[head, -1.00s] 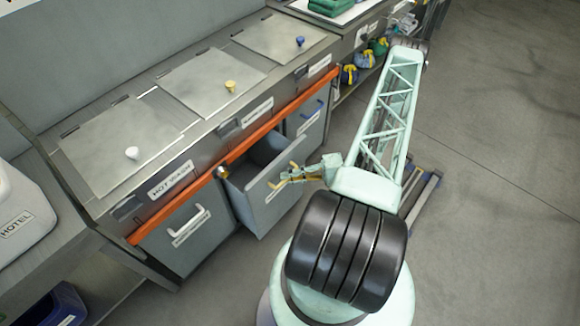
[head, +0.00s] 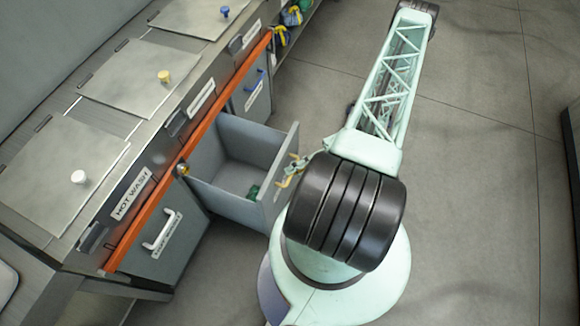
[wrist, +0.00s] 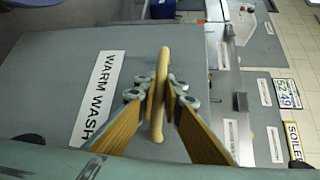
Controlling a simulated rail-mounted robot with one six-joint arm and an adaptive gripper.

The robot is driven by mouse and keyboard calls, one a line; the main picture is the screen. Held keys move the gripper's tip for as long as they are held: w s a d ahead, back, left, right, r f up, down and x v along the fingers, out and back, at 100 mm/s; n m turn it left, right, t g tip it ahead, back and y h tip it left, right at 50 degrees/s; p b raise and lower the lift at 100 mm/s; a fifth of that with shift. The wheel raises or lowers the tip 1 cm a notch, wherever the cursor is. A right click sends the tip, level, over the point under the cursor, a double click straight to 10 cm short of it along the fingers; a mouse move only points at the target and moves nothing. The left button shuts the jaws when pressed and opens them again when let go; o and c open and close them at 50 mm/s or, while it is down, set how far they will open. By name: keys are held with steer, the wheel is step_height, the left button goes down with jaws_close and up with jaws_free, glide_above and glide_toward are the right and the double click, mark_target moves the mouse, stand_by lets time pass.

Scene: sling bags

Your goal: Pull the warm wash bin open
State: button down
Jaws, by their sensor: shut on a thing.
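The warm wash bin (head: 235,178) is the middle bin under the counter, and it stands well out from the orange rail. Its front panel with the WARM WASH label (wrist: 97,98) fills the left of the wrist view. A yellow handle (wrist: 161,75) is on that panel. My gripper (wrist: 160,98) is shut on the handle, with a tan finger on each side of it. In the head view my gripper (head: 293,172) is at the front of the bin, partly hidden by my arm. A small green thing (head: 253,192) lies inside the bin.
The hot wash bin (head: 165,250) with a white handle is shut at the left. Another bin (head: 250,92) with a blue handle is beyond the open one. The orange rail (head: 195,140) runs along the counter front. The floor on the right is clear.

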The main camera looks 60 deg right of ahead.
steer(key=shift+s+d, duration=0.15)
steer(key=shift+s, duration=0.05)
steer(key=c, duration=2.8)
jaws_free()
steer(key=shift+v, duration=6)
steer(key=shift+r, duration=0.1)
